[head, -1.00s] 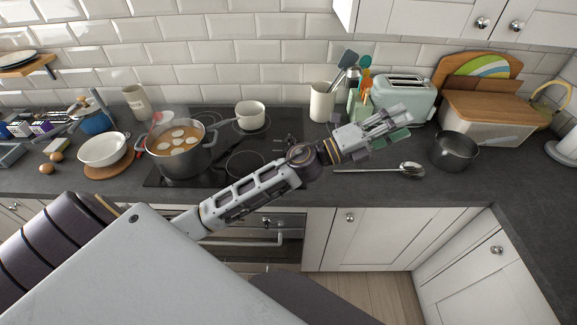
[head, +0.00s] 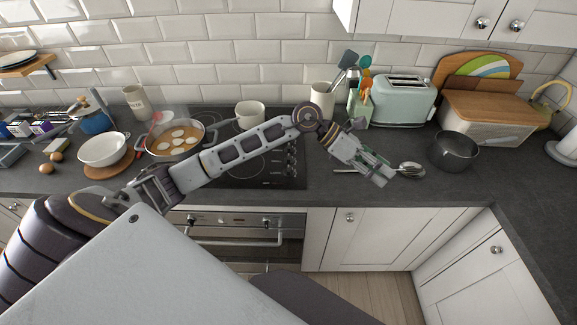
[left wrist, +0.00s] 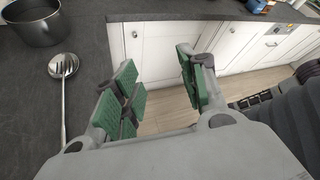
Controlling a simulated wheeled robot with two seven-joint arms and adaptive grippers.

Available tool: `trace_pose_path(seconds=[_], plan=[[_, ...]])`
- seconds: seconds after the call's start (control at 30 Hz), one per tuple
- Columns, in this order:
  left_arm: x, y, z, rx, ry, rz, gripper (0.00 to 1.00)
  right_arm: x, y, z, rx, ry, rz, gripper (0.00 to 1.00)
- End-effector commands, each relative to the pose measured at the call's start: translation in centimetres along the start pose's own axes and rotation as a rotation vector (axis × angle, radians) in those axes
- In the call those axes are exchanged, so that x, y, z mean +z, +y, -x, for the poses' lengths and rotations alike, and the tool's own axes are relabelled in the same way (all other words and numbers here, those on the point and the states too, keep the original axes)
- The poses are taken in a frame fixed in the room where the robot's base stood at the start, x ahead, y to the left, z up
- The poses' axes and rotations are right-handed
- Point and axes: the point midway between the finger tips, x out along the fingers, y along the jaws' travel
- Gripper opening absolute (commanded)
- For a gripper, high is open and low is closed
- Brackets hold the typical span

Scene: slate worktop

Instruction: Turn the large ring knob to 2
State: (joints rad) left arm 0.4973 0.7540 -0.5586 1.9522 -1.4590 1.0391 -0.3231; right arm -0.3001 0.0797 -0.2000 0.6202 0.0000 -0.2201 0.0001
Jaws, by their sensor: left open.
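The black hob (head: 272,180) has a column of small dark knobs (head: 291,161) along its right side. Their labels are too small to read, so I cannot tell which is the large ring knob or where it points. My left gripper (head: 381,172) is open and empty, to the right of the hob, above the worktop near the slotted spoon and apart from the knobs. In the left wrist view its green-padded fingers (left wrist: 158,75) are spread, with cabinet fronts and floor behind them. My right gripper is not in view.
My left arm crosses over the hob. A slotted spoon (head: 410,169) and a dark saucepan (head: 456,150) are at right. A utensil jar (head: 322,98) and toaster (head: 403,100) stand behind.

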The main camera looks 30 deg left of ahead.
Motion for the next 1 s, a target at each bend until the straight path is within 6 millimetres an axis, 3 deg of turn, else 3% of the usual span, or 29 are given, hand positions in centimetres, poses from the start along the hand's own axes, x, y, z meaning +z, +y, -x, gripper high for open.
trace_pose_path(seconds=[0.27,0.6,0.8,1.0], plan=[[-4.2,4.6,4.0,0.132,0.308,-0.104,0.42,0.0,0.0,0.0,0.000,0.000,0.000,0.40],[-8.1,9.9,12.7,0.308,0.683,-0.139,0.42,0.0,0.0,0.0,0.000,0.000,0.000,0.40],[-9.5,11.9,18.9,0.407,0.883,-0.113,0.42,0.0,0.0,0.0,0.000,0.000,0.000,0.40],[-10.0,12.6,22.8,0.463,0.995,-0.081,0.42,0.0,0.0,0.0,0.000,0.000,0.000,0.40]])
